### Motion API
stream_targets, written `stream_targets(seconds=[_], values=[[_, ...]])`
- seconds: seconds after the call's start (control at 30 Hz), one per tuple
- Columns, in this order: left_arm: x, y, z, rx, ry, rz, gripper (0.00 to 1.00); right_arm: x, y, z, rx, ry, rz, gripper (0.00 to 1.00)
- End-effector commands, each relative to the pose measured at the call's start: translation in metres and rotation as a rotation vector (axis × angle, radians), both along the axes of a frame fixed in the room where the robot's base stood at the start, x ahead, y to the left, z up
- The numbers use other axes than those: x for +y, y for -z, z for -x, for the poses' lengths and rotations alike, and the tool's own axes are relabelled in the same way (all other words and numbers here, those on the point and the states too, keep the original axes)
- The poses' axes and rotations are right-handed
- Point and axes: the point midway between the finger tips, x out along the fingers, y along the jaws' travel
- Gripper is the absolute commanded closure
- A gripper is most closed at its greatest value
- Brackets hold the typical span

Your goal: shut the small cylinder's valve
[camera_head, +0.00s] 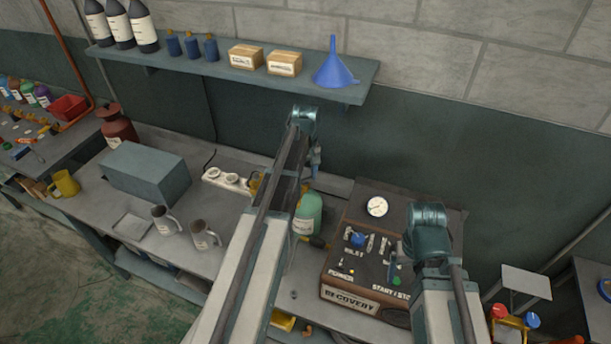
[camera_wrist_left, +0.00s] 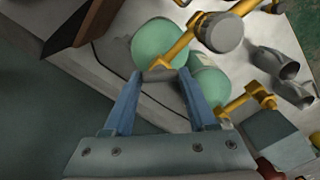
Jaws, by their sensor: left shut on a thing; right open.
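In the head view a green cylinder (camera_head: 307,214) stands beside the recovery machine, partly covered by my left arm. The left wrist view shows two green cylinders, one above the fingertips (camera_wrist_left: 152,40) and one to their right (camera_wrist_left: 208,84). Each has a yellow valve fitting, one by the fingertips (camera_wrist_left: 182,46) and one farther right (camera_wrist_left: 250,98). My left gripper (camera_wrist_left: 160,76) is shut on a grey valve knob (camera_wrist_left: 158,75) at the end of the nearer fitting. I cannot tell which cylinder is the small one.
The recovery machine (camera_head: 352,298) with its gauge (camera_head: 376,207) stands right of the cylinders. A grey box (camera_head: 146,172), two mugs and a power strip (camera_head: 225,179) are on the bench to the left. A shelf (camera_head: 230,75) overhangs the back.

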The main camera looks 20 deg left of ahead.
Motion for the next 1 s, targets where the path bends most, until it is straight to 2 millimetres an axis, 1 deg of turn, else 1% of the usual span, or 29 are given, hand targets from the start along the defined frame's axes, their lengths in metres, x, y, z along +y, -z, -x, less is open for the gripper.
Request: stream_targets(seconds=[0.3,0.6,0.8,1.0], values=[[-0.0001,0.0,-0.0001,0.0,0.299,0.0,0.98,0.0,0.0,0.0,0.0,0.0,0.0,0.12],[-0.0001,0.0,-0.0001,0.0,0.555,0.0,0.98,0.0,0.0,0.0,0.0,0.0,0.0,0.12],[0.0,0.0,0.0,0.0,0.682,0.0,0.98,0.0,0.0,0.0,0.0,0.0,0.0,0.12],[0.0,0.0,0.0,0.0,0.764,0.0,0.98,0.0,0.0,0.0,0.0,0.0,0.0,0.12]])
